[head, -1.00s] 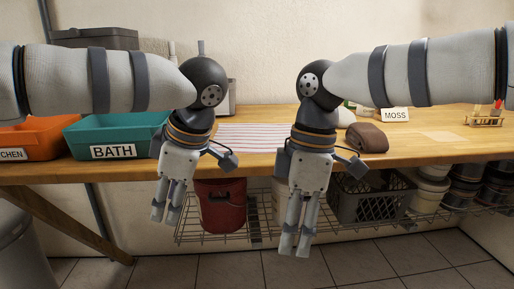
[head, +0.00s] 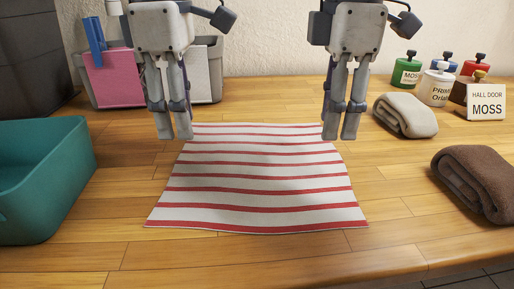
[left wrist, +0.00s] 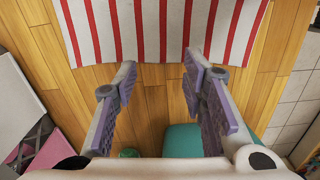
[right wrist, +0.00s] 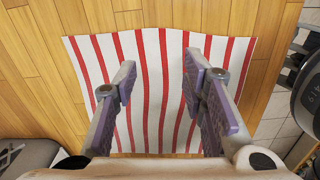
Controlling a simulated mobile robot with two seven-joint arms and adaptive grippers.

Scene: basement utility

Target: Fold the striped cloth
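The striped cloth (head: 255,198), white with red stripes, lies spread out flat on the wooden counter. It shows at the top of the left wrist view (left wrist: 155,30) and across the right wrist view (right wrist: 150,110). My left gripper (head: 172,138) points down by the far left corner of the cloth. Its fingers are apart and empty in the left wrist view (left wrist: 158,68). My right gripper (head: 340,138) points down by the far right corner. Its fingers are apart and empty over the cloth in the right wrist view (right wrist: 160,65). I cannot tell the fingertips' exact height.
A teal bin (head: 45,185) stands at the left. A brown folded cloth (head: 478,180) and a beige folded cloth (head: 406,114) lie at the right. Grey containers (head: 208,75) stand behind. Counter around the cloth is clear.

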